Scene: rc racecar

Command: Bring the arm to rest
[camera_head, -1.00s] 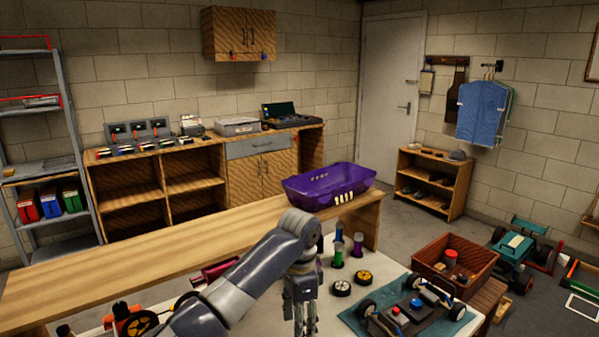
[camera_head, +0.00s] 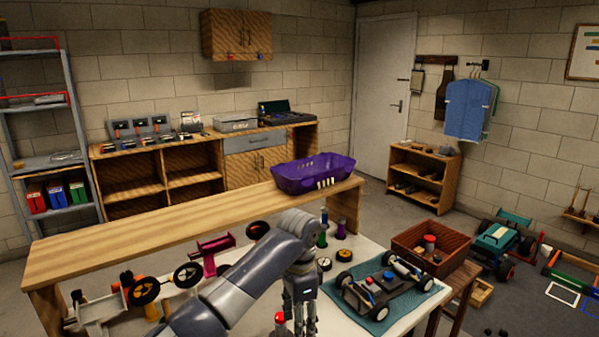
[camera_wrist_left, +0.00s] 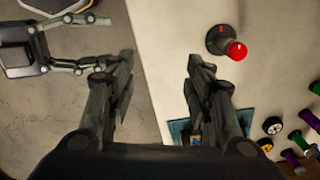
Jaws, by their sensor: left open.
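My left arm (camera_head: 245,285) reaches in from the lower left in the head view, bent at the elbow. Its left gripper (camera_head: 300,326) points down over the pale worktable (camera_head: 395,325). In the left wrist view the left gripper (camera_wrist_left: 162,62) is open, with nothing between its fingers. There its fingers straddle the table edge, one over the floor and one over the tabletop. My right gripper (camera_wrist_left: 108,42) shows at the upper left of the wrist view, over the floor, with its fingers apart and empty. The right arm is not in the head view.
A red-topped dark piece (camera_wrist_left: 236,50) stands on the table near the left gripper. A car chassis (camera_head: 385,288) lies on a teal mat (camera_head: 412,315). Loose wheels (camera_head: 324,264) lie beside it. A purple basket (camera_head: 312,178) stands on the wooden shelf (camera_head: 200,225) behind.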

